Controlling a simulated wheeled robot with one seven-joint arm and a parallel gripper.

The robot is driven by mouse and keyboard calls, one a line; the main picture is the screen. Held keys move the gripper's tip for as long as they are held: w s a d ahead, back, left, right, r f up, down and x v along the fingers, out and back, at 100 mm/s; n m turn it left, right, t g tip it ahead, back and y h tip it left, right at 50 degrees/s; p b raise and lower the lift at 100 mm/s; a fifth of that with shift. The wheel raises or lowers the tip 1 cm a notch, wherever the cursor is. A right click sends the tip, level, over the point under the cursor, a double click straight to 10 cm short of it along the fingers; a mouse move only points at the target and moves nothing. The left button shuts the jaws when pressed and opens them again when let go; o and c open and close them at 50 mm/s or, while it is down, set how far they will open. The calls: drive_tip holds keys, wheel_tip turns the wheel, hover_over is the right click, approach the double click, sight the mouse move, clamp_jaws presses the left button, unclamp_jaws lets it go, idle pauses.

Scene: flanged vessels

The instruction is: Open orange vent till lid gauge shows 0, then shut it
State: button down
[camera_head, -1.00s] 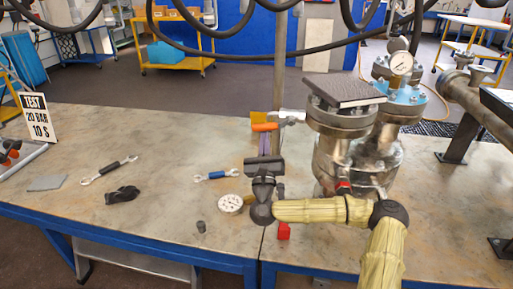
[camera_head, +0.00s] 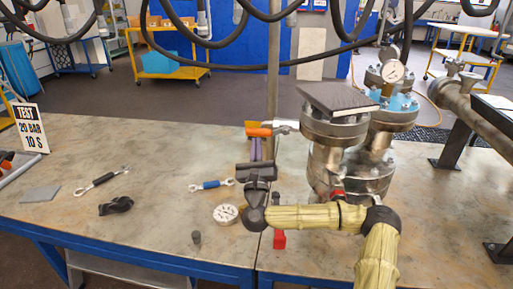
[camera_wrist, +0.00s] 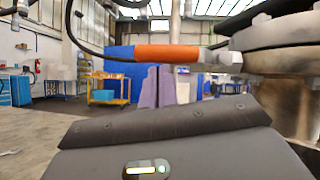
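The orange vent handle (camera_head: 262,132) sticks out to the left from a metal fitting (camera_head: 286,126) beside the lidded vessel (camera_head: 336,130). In the wrist view the orange handle (camera_wrist: 167,53) lies roughly level across the upper middle. My gripper (camera_head: 255,148) points up at it from below. In the wrist view its two purple fingers (camera_wrist: 158,86) stand close together, shut or nearly so, with their tips just under the handle. Nothing shows between them, and I cannot tell whether they touch the handle. The lid gauge (camera_head: 392,71) has a white dial; its needle is too small to read.
A dark square plate (camera_head: 337,98) lies on the vessel's top. On the bench are a loose gauge (camera_head: 225,214), a blue-gripped wrench (camera_head: 211,185), a black-gripped wrench (camera_head: 101,182) and a TEST 20 BAR 10 S sign (camera_head: 31,128).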

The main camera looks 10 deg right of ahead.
drive_tip(key=s+a+f+b, duration=0.3)
drive_tip(key=s+f, duration=0.5)
drive_tip(key=f, duration=0.1)
drive_tip(key=shift+s+f, duration=0.25)
drive_tip(key=shift+s, duration=0.05)
drive_tip(key=shift+w+a, duration=0.1)
idle(1.0)
idle(1.7)
